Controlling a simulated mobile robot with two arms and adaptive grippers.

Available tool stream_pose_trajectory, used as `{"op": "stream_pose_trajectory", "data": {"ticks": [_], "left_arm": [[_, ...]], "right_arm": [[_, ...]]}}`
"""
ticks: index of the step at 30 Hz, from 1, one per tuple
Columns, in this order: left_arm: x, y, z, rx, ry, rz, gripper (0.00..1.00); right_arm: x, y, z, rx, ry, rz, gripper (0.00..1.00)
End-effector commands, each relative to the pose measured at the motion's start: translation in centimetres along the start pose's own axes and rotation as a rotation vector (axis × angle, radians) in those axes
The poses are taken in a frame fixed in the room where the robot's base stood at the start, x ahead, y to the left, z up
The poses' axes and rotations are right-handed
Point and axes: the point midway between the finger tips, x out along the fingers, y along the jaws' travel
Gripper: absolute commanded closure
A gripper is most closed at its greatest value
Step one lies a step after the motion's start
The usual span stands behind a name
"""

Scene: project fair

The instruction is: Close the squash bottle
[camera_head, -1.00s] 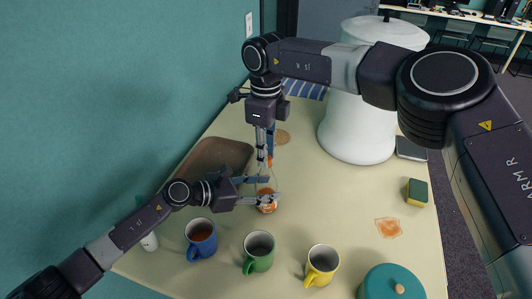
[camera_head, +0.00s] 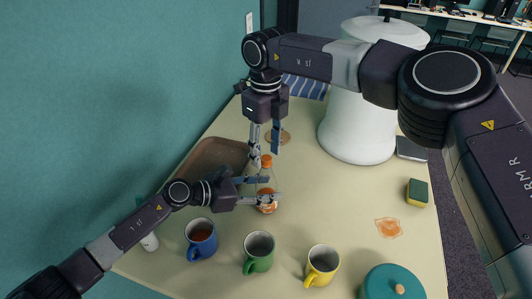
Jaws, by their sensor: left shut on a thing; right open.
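The squash bottle (camera_head: 267,205) is clear, with orange squash in its lower part, and stands upright on the table. Its orange cap (camera_head: 266,160) shows at the top of the neck; how tightly it sits I cannot tell. My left gripper (camera_head: 267,189) is shut around the bottle's body from the left. My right gripper (camera_head: 264,149) points down just above and behind the cap, with its fingers apart on either side and nothing in them. The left fingers partly hide the bottle's middle.
Blue (camera_head: 201,240), green (camera_head: 259,252) and yellow (camera_head: 321,266) mugs stand in front. A brown tray (camera_head: 205,155) lies left. A big white dispenser (camera_head: 355,130) stands behind right.

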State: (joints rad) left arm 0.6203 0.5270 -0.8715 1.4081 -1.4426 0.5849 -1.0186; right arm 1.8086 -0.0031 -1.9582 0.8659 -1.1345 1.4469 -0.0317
Motion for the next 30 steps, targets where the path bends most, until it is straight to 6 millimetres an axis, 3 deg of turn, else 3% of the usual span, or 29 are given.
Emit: {"op": "stream_pose_trajectory", "data": {"ticks": [9,15,20,28,29,30], "left_arm": [[0.0,0.0,0.0,0.0,0.0,0.0,1.0],[0.0,0.0,0.0,0.0,-0.001,0.0,1.0],[0.0,0.0,0.0,0.0,-0.001,0.0,1.0],[0.0,0.0,0.1,0.0,-0.001,0.0,1.0],[0.0,0.0,0.1,0.0,-0.001,0.0,0.54],[0.0,0.0,0.1,0.0,-0.001,0.0,0.5]], "right_arm": [[-6.6,0.0,0.1,0.001,-0.004,-0.001,0.58],[-9.8,0.0,0.1,0.002,-0.002,-0.001,0.58],[-10.9,0.0,0.0,0.0,0.0,0.0,0.58],[-11.0,0.0,0.0,0.0,0.001,0.0,0.58],[-11.0,0.0,0.0,0.0,0.001,0.0,0.58],[-11.0,0.0,0.0,0.0,0.001,0.0,0.58]]}}
